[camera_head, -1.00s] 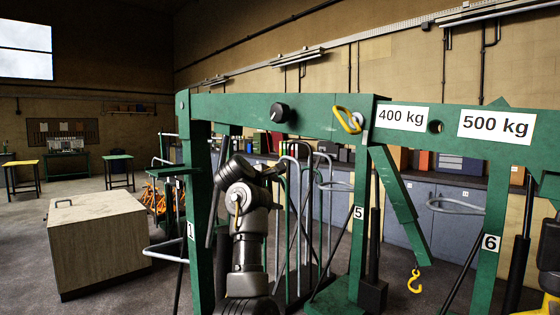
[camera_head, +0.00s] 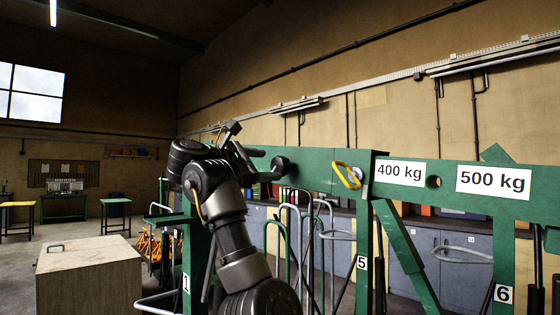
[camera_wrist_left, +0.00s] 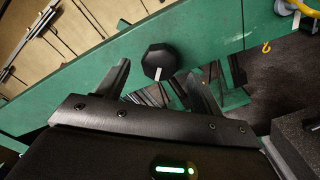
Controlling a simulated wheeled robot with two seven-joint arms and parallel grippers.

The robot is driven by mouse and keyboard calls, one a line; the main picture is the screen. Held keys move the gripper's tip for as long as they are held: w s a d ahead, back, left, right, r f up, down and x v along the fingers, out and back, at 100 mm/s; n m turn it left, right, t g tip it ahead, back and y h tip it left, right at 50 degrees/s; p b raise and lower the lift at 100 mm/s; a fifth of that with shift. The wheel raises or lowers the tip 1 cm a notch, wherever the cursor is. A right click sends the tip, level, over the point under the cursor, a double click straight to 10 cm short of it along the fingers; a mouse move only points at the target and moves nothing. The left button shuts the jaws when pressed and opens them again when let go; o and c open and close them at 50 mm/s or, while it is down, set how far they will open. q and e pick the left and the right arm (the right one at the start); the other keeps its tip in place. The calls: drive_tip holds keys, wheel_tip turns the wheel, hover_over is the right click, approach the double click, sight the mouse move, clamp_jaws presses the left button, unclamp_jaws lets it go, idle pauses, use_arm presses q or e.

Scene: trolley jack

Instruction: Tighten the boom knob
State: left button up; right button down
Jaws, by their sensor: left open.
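The boom knob (camera_head: 281,165) is a black faceted knob on the side of the green boom (camera_head: 318,168). In the left wrist view the knob (camera_wrist_left: 159,62) shows a white mark at its lower edge. My left gripper (camera_head: 256,160) is raised beside the knob in the head view, to its left. In the left wrist view the gripper (camera_wrist_left: 162,82) has its fingers spread, with the knob ahead between them. I see no contact, but the exact gap is hard to judge. My right gripper is not in view.
A yellow carabiner-like ring (camera_head: 347,175) hangs on the boom to the right, near the 400 kg label (camera_head: 400,172). Green uprights and grey tube handles stand below the boom. A wooden box (camera_head: 90,270) stands on the floor at left.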

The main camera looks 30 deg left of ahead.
sight(277, 164)
use_arm(q)
drive_tip(key=p+x, duration=0.1)
drive_tip(key=x, duration=0.3)
drive_tip(key=shift+w+d+r+p, duration=0.1)
drive_tip(key=shift+w+d+p, duration=0.1)
drive_tip(key=shift+w+p, duration=0.1)
drive_tip(key=shift+w+d, duration=0.2)
drive_tip(key=shift+w, duration=0.45)
drive_tip(key=shift+c, duration=0.2)
drive_tip(key=c, duration=1)
